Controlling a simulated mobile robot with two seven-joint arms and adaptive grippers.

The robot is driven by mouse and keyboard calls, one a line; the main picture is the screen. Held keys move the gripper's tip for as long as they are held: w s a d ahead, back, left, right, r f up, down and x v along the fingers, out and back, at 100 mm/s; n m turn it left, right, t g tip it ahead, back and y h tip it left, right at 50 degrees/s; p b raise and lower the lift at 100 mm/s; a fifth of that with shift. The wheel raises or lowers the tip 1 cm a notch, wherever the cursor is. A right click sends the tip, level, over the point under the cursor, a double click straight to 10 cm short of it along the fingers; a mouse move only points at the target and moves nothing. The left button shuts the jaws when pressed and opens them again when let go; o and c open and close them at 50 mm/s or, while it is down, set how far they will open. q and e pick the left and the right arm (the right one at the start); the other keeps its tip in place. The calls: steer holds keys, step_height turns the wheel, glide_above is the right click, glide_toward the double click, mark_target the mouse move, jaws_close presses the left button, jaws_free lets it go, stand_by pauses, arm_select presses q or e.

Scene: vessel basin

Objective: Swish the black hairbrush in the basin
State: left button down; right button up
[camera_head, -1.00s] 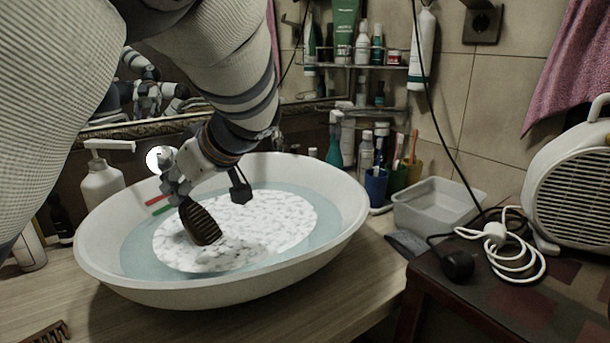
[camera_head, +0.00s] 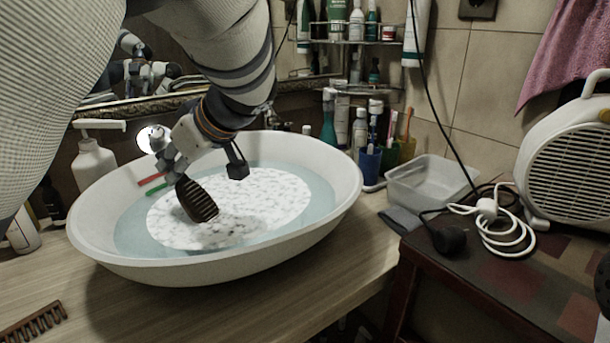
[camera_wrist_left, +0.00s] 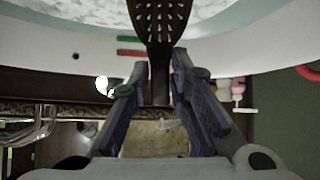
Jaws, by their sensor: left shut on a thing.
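The black hairbrush (camera_head: 197,201) is held over the white basin (camera_head: 330,214), its bristled head tilted down close to the foamy water. I cannot tell if it touches the water. My left gripper (camera_head: 178,170) is shut on its handle near the basin's back left rim. In the left wrist view, the brush (camera_wrist_left: 160,22) extends away from between the two fingers of the gripper (camera_wrist_left: 158,88). The basin's rim (camera_wrist_left: 220,52) lies beyond the fingertips there.
A white pump bottle (camera_head: 93,165) stands left of the basin. A brown comb (camera_head: 34,322) lies at the counter's front left. Right are cups with toothbrushes (camera_head: 370,160), a clear plastic tub (camera_head: 425,183), a white heater (camera_head: 570,155) and a coiled cable (camera_head: 490,222).

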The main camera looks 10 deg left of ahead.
arm_select(q)
steer(key=shift+s+a, duration=0.2)
steer(key=shift+s, duration=0.05)
steer(key=shift+w+d, duration=0.4)
steer(key=shift+w, duration=0.1)
steer(key=shift+s, duration=0.1)
steer(key=shift+s+a, duration=0.4)
steer(key=shift+w, duration=0.1)
steer(key=shift+w+d, duration=0.35)
steer(key=shift+d, duration=0.05)
